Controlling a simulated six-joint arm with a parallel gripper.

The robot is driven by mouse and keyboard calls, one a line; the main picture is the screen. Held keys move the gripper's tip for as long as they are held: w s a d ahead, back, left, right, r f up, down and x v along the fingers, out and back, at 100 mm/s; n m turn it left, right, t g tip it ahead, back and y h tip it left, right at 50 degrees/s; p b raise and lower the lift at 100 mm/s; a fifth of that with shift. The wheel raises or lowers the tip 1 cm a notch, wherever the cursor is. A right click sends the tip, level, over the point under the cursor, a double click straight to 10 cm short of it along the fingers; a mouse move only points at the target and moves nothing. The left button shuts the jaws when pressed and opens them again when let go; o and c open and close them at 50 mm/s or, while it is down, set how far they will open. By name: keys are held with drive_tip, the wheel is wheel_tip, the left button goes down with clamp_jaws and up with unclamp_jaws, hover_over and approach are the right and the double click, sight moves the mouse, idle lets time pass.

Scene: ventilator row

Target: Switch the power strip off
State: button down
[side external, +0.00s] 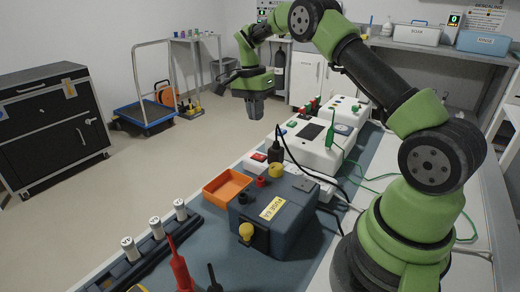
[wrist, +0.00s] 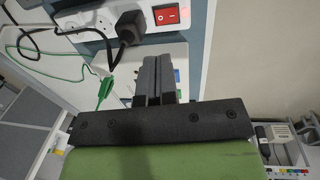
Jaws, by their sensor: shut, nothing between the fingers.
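The white power strip (wrist: 80,18) runs along the top of the wrist view, with its red rocker switch (wrist: 166,15) at the right end. In the side external view the strip (side external: 319,184) lies on the bench behind the dark blue box, partly hidden, and its switch (side external: 258,157) is at its left end. A black plug (wrist: 128,28) with a dark cable sits in the strip beside the switch. My gripper (side external: 255,114) is shut and empty, pointing down above the bench and apart from the strip. Its fingers (wrist: 157,75) show just below the switch in the wrist view.
A dark blue fuse box (side external: 283,222) and an orange tray (side external: 227,187) stand in front of the strip. White devices (side external: 313,148) with a green clip lead (side external: 330,133) stand behind it. A dark rack with white cylinders (side external: 157,228) is at the front left.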

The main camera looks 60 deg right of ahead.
sight(261, 158)
drive_tip(key=f, duration=0.3)
drive_tip(key=s+f, duration=0.1)
drive_tip(key=f, duration=0.6)
drive_tip(key=shift+s+f, duration=0.15)
drive_tip(key=shift+f, duration=0.25)
